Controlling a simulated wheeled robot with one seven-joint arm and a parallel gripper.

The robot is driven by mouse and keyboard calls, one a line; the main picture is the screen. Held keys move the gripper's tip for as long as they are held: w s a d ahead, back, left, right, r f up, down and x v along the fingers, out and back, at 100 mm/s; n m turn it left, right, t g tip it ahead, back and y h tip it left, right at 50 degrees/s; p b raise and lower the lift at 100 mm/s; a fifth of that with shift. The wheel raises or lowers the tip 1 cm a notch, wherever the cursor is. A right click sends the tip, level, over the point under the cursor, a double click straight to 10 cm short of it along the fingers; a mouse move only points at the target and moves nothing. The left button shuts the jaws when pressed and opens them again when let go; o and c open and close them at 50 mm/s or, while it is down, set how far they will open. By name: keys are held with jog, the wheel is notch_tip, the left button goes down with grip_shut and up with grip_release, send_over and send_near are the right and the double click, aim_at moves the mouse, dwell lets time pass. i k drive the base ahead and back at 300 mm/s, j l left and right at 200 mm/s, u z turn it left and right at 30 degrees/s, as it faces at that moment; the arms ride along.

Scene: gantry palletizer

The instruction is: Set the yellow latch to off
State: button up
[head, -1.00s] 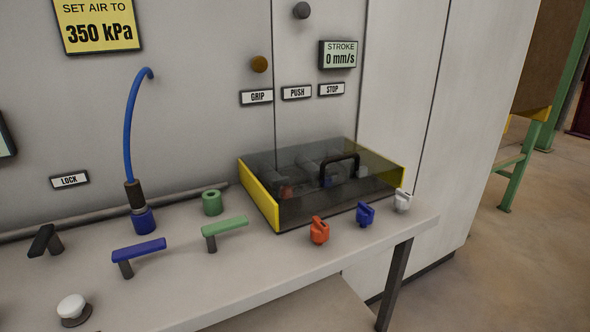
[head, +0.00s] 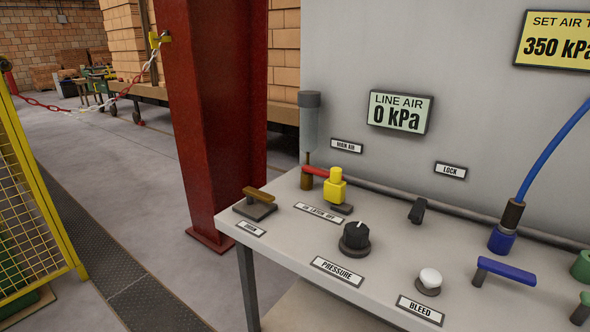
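The yellow latch (head: 335,188) stands near the back left of the grey bench, behind a small label (head: 318,213) that seems to read "ON LATCH OFF". It is a blocky yellow piece beside a dark base (head: 342,208). The red lever (head: 315,171) of the main air valve reaches toward its top; whether they touch I cannot tell. Which setting the latch is in is not clear from here. My gripper is not in view.
On the bench (head: 290,236) stand a brown drain lever (head: 258,194), a black pressure knob (head: 355,237), a white bleed button (head: 429,281) and a blue lever (head: 505,270). The line air display (head: 401,113) reads 0 kPa. A red column (head: 215,120) rises behind the bench's left end.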

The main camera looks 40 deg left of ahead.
aim_at(334, 189)
jog(key=u, duration=1.05)
jog(key=i+j+u, duration=0.35)
jog(key=i+j, duration=0.3)
jog(key=j, duration=0.1)
